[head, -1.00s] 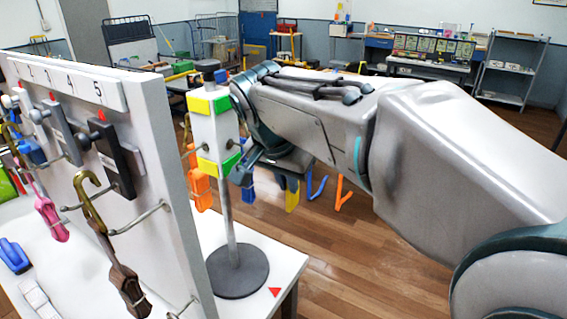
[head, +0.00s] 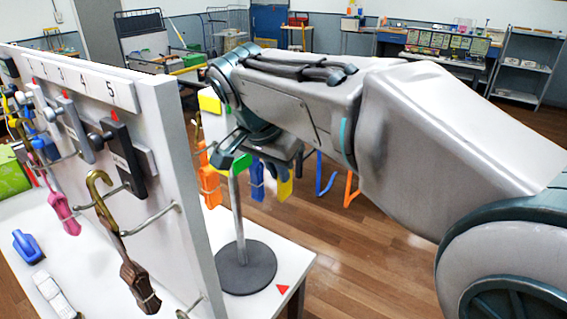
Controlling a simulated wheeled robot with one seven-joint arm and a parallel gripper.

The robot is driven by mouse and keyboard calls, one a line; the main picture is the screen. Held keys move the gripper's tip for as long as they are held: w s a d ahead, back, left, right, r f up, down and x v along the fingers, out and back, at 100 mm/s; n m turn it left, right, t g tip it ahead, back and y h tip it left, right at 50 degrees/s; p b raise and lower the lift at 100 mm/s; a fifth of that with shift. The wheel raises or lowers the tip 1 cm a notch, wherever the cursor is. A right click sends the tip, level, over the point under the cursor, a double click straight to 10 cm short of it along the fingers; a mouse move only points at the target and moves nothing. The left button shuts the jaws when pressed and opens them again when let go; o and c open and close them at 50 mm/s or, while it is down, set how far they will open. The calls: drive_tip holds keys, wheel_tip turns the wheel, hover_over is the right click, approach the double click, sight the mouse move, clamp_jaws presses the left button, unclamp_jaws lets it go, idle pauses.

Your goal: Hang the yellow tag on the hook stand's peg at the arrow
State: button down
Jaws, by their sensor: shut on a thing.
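The yellow tag (head: 285,187) hangs below the wrist, right of the stand's pole. My gripper (head: 288,164) is shut on its upper part; the fingers are mostly hidden behind my wrist and arm. The hook stand (head: 246,270) has a round dark base, a grey pole and a pale head with yellow and green patches. My wrist covers much of that head, so the pegs on its right side are hidden. An orange tag (head: 209,185) and a blue tag (head: 257,182) hang at the stand. A red arrow (head: 282,289) lies on the table right of the base.
A grey panel (head: 180,150) with numbered hooks stands close on the left. A blue object (head: 27,246) lies on the white table (head: 290,262). Open floor lies to the right.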

drive_tip(key=w+a, duration=0.1)
drive_tip(key=w+a+f, duration=0.1)
drive_tip(key=a, duration=0.1)
drive_tip(key=w+a, duration=0.1)
drive_tip(key=shift+w+a+f+p, duration=0.15)
drive_tip(key=shift+f+p, duration=0.1)
drive_tip(key=shift+p, duration=0.15)
drive_tip(key=shift+a+f, duration=0.1)
drive_tip(key=shift+f, duration=0.1)
idle(0.8)
